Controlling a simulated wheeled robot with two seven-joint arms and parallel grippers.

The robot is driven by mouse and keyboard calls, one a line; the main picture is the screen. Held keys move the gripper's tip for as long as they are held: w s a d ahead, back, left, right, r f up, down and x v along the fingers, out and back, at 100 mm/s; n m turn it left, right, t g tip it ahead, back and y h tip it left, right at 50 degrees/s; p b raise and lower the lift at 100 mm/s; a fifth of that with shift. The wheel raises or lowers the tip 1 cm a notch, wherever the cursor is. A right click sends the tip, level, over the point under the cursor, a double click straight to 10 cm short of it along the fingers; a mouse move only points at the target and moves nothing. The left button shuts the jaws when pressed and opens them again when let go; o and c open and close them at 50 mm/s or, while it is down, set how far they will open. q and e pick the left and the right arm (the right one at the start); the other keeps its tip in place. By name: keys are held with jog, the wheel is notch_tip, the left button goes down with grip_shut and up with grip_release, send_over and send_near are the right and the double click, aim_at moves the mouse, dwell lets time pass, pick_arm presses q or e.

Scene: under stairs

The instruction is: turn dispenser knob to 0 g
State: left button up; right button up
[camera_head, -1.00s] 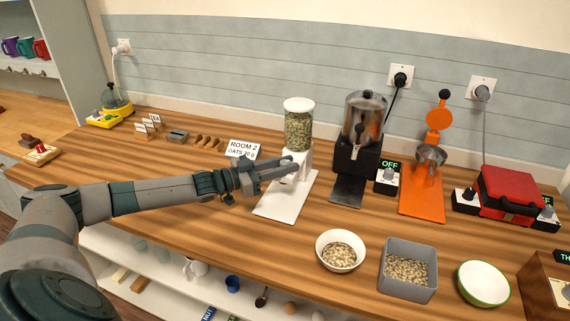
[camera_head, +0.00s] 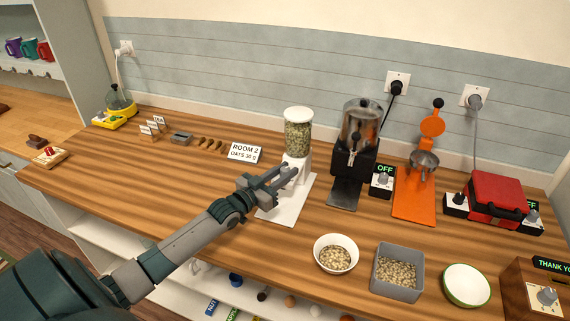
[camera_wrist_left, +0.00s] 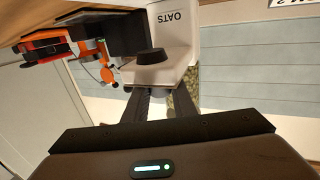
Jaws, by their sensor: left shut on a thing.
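The oats dispenser (camera_head: 298,132) stands on the counter, with a clear hopper of oats, a white lid and a white body. Its body marked OATS (camera_wrist_left: 185,28) shows upside down in the left wrist view. The fingers hide part of the body in the head view, and the knob's setting cannot be read. My right gripper is not in view.
A card (camera_head: 245,152) reads ROOM 2, OATS 30 g. Right of the dispenser stand a steel-and-black machine (camera_head: 360,135), an orange press (camera_head: 415,200) and a red appliance (camera_head: 497,198). A white bowl (camera_head: 318,243), a grey bin (camera_head: 376,285) and a green-rimmed bowl (camera_head: 467,285) are in front.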

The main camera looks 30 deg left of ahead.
pick_arm(q)
jog(key=shift+r+n+y+p, duration=0.2)
jog(key=shift+n+y+p, duration=0.7)
jog(key=shift+y+p, duration=0.55)
jog(key=shift+d+n+y+p, duration=0.1)
jog(key=shift+n+y+p, duration=0.45)
jog(key=shift+n+y, duration=0.55)
jog(key=shift+f+n+g+y, duration=0.15)
jog(key=shift+n+y, duration=0.3)
jog(key=shift+y, duration=0.5)
jog(key=shift+r+n+g+y, duration=0.1)
jog(key=shift+n+g+y, duration=0.25)
jog(key=shift+y, duration=0.85)
jog(key=shift+n+g+y, duration=0.3)
jog(key=shift+n+y, duration=0.2)
jog(key=shift+n, duration=0.1)
jog(key=o, duration=1.1)
jog(key=shift+c, duration=0.2)
jog(key=shift+f, duration=0.15)
